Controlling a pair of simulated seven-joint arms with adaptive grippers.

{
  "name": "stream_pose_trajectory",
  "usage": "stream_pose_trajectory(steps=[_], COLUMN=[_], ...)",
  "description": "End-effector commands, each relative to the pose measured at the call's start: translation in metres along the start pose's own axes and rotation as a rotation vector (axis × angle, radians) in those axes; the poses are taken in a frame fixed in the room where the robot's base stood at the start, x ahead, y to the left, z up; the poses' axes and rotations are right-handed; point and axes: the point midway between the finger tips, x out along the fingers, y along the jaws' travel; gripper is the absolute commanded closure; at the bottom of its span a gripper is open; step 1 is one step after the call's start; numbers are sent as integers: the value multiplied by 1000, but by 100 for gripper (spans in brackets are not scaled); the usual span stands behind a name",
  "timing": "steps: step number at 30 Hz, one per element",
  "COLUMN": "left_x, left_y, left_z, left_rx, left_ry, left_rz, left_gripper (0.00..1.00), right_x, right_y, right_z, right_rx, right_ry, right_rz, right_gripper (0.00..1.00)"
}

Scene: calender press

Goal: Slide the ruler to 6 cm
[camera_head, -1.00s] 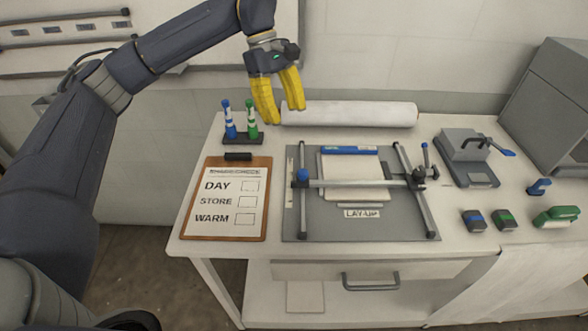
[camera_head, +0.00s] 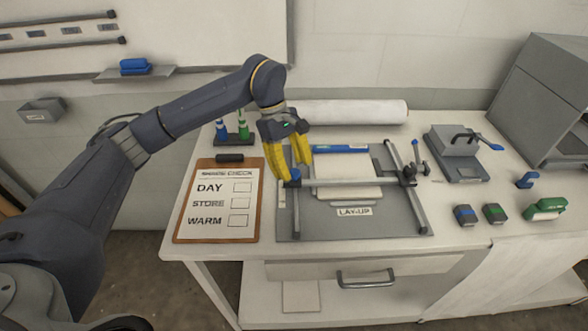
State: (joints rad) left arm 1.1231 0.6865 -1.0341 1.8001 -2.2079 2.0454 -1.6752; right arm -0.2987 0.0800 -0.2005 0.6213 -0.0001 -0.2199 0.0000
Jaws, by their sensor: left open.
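The ruler is a grey metal bar (camera_head: 345,182) lying across the lay-up board (camera_head: 310,226), between two side rails. My right gripper is out of view.
A clipboard (camera_head: 209,233) lies left of the board. Marker pens in a stand (camera_head: 235,139) and a white roll (camera_head: 350,112) are behind. A grey press (camera_head: 458,150), small blocks (camera_head: 466,215) and a green tool (camera_head: 545,208) stand at the right.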

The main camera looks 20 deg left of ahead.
Motion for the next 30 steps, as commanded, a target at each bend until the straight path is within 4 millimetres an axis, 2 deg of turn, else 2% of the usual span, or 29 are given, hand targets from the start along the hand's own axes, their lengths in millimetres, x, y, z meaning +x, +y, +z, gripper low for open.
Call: stream_pose_trajectory(steps=[6, 17, 27, 30], left_x=[10, 11, 11, 11], left_y=[0, 0, 0, 0], left_z=[0, 0, 0, 0], left_rx=[1, 0, 0, 0], left_ry=[0, 0, 0, 0], left_rz=[0, 0, 0, 0], left_gripper=[51, 51, 91, 100], right_x=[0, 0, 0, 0], right_y=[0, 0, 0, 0], right_z=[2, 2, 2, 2], right_rx=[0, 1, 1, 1], right_ry=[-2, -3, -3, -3], right_rz=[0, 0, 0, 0], right_gripper=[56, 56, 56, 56])
